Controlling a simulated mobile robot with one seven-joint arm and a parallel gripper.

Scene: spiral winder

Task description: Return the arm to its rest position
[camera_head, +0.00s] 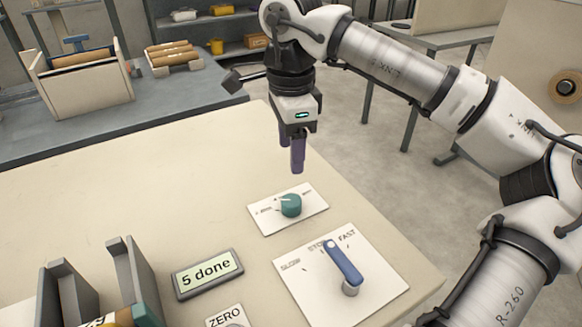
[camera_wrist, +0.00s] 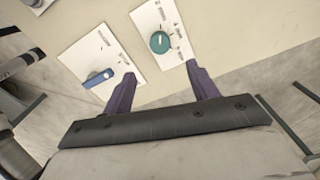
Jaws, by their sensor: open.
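My gripper (camera_head: 294,158) hangs from my arm with its purple fingers pointing down, above the far side of the cream table (camera_head: 100,200). In the wrist view its two fingers (camera_wrist: 160,92) stand apart with nothing between them. Below it is a white plate with a round teal knob (camera_head: 291,205), which also shows in the wrist view (camera_wrist: 160,42). Nearer lies a white plate with a blue lever (camera_head: 344,262) marked SLOW, STOP and FAST; the lever also shows in the wrist view (camera_wrist: 98,78). The gripper touches neither control.
A display (camera_head: 208,275) reads "5 done", with a ZERO plate (camera_head: 228,318) beside it. Grey upright brackets (camera_head: 125,280) stand at the front left. A grey bench (camera_head: 140,110) with a bin (camera_head: 80,80) and brown rolls (camera_head: 172,55) is behind. The table's left middle is clear.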

